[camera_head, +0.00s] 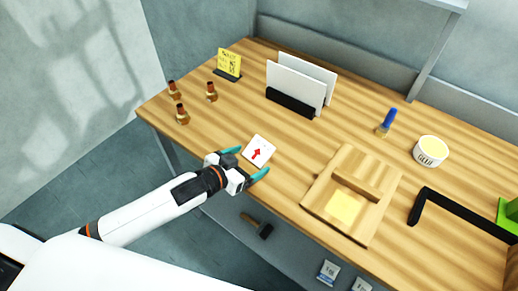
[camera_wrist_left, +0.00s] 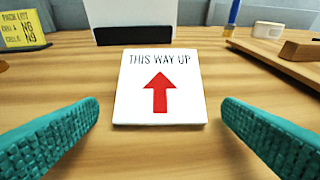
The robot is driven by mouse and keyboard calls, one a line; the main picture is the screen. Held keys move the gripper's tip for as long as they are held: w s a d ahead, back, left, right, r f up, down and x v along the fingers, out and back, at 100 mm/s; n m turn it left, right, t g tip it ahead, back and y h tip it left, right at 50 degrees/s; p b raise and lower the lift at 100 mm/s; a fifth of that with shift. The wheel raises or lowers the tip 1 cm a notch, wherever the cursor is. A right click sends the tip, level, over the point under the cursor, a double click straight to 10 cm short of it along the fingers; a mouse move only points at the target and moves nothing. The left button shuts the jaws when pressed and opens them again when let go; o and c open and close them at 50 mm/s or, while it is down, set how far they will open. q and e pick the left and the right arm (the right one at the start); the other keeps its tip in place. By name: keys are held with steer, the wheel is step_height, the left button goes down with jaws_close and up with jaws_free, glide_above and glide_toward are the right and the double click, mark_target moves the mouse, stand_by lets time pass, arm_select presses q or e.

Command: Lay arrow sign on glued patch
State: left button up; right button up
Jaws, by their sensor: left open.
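The arrow sign (camera_head: 258,151) is a white square with a red arrow, lying on the table near its front edge. In the left wrist view the sign (camera_wrist_left: 160,90) reads "THIS WAY UP" and lies between my fingers. My left gripper (camera_head: 246,164) is open, its teal fingers on either side of the sign's near part with gaps; I cannot see contact. The glued patch (camera_head: 342,207) is a pale yellow square on a wooden piece (camera_head: 376,174) to the right. My right gripper is not in view.
White boards stand in a black holder (camera_head: 290,102) behind the sign. A glue tub (camera_head: 430,152), a blue-handled brush (camera_head: 387,121) and a black angled bar (camera_head: 455,208) lie right. Several small brown bottles (camera_head: 181,115) and a yellow card (camera_head: 229,63) stand left. Table between sign and wooden piece is clear.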

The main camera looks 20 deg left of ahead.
arm_select(q)
steer(key=c, duration=1.1)
steer(key=shift+r, duration=0.1)
steer(key=shift+c, duration=0.2)
step_height(320, 180, up, 10)
